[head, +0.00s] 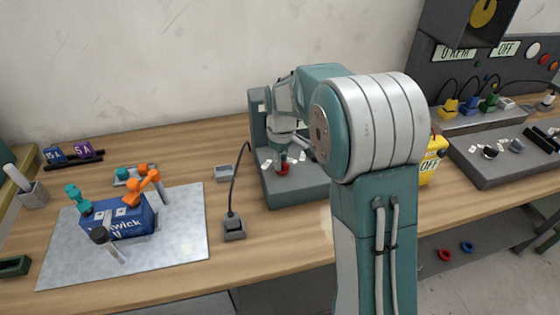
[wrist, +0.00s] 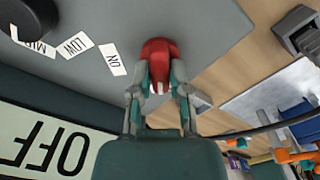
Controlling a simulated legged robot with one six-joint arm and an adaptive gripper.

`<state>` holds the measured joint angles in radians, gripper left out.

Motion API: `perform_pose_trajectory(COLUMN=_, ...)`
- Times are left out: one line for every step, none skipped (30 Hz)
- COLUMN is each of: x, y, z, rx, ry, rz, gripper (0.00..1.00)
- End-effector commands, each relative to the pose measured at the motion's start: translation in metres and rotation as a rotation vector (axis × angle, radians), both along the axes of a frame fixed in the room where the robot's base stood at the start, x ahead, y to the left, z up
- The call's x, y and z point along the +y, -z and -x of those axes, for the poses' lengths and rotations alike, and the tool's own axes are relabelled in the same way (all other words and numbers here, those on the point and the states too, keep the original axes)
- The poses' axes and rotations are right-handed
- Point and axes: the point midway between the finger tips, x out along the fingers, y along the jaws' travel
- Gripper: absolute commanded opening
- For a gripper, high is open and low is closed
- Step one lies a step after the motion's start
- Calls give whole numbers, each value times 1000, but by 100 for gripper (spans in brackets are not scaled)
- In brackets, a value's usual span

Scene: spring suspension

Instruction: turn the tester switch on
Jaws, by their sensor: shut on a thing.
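The tester is a grey machine (head: 300,193) with a flat base and an upright back, standing mid-bench in the head view. Its red switch knob (wrist: 159,60) shows large in the wrist view, and small in the head view (head: 283,170). My gripper (wrist: 160,88) is shut on the red knob, one finger on each side. In the head view my gripper (head: 283,158) reaches down over the tester base. An ON label (wrist: 113,60) lies beside the knob on the grey base. A display (wrist: 45,145) reads OFF, upside down in the wrist view.
A black dial (wrist: 32,14) and a LOW label (wrist: 75,47) are near the knob. A grey box with a cable (head: 234,229) stands left of the tester. A blue block (head: 118,217) is clamped on a metal plate (head: 185,240). A yellow box (head: 434,158) stands right.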

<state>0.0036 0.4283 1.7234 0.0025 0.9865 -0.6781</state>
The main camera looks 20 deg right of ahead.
Motion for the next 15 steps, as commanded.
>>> perform_pose_trajectory(x=-2, y=3, z=3, rx=12, ry=33, rz=3, gripper=0)
perform_pose_trajectory(x=-2, y=3, z=3, rx=11, ry=54, rz=4, gripper=0)
perform_pose_trajectory(x=-2, y=3, z=3, rx=12, ry=86, rz=3, gripper=0)
perform_pose_trajectory(x=-2, y=3, z=3, rx=11, ry=111, rz=4, gripper=0)
perform_pose_trajectory(x=-2, y=3, z=3, rx=12, ry=138, rz=4, gripper=0)
perform_pose_trajectory(x=-2, y=3, z=3, rx=12, ry=174, rz=4, gripper=0)
perform_pose_trajectory(x=-2, y=3, z=3, rx=12, ry=202, rz=4, gripper=0)
perform_pose_trajectory(x=-2, y=3, z=3, rx=12, ry=231, rz=4, gripper=0)
perform_pose_trajectory(x=-2, y=3, z=3, rx=12, ry=269, rz=5, gripper=0)
perform_pose_trajectory(x=-2, y=3, z=3, rx=12, ry=298, rz=4, gripper=0)
perform_pose_trajectory(x=-2, y=3, z=4, rx=12, ry=327, rz=4, gripper=0)
perform_pose_trajectory(x=-2, y=3, z=4, rx=13, ry=364, rz=5, gripper=0)
perform_pose_trajectory(x=-2, y=3, z=4, rx=13, ry=393, rz=5, gripper=0)
perform_pose_trajectory(x=-2, y=3, z=4, rx=13, ry=422, rz=5, gripper=0)
perform_pose_trajectory(x=-2, y=3, z=4, rx=14, ry=459, rz=5, gripper=0)
